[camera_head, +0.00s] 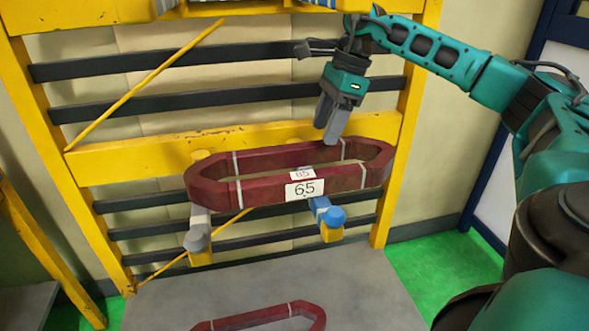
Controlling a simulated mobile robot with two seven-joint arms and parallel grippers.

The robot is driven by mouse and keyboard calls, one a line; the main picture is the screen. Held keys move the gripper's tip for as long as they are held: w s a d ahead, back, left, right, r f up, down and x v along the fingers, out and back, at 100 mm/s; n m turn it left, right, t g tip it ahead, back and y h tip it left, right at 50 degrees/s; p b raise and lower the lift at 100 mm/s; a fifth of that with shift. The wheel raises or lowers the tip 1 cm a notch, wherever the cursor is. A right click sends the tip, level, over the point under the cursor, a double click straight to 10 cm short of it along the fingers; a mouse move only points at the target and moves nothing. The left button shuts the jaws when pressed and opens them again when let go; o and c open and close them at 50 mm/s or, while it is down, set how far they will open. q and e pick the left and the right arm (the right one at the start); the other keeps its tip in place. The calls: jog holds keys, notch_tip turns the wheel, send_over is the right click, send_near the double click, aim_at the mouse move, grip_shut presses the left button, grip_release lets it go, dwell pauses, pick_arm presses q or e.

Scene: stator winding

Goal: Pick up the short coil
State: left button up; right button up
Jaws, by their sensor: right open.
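A dark red elongated coil (262,189) with pale bands and white labels reading 65 rests on the pegs of the yellow rack. A second dark red coil (265,315) lies on the grey table at the bottom and is cut off by the picture edge. Neither is marked as short, and I cannot tell which one is the short coil. My right gripper (329,124) points down with open, empty fingers, over or just behind the far side of the racked coil. I cannot tell whether it touches that coil. My left gripper is not in view.
The yellow rack (120,163) with dark crossbars stands behind. A grey peg (198,232) and a blue peg (331,215) stick out under the racked coil. The grey table top (370,290) is clear around the lower coil. Green floor (440,262) shows at right.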

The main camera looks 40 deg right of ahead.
aim_at(290, 146)
jog(key=a, duration=0.1)
jog(key=w+a, duration=0.1)
jog(key=a, duration=0.1)
jog(key=w+a, duration=0.1)
jog(key=shift+w+a, duration=0.2)
jog(key=shift+w, duration=0.05)
jog(key=shift+w+a, duration=0.3)
jog(key=shift+a, duration=0.3)
jog(key=x, duration=0.5)
jog(key=shift+d, duration=0.15)
grip_shut()
jog(key=shift+r, duration=0.1)
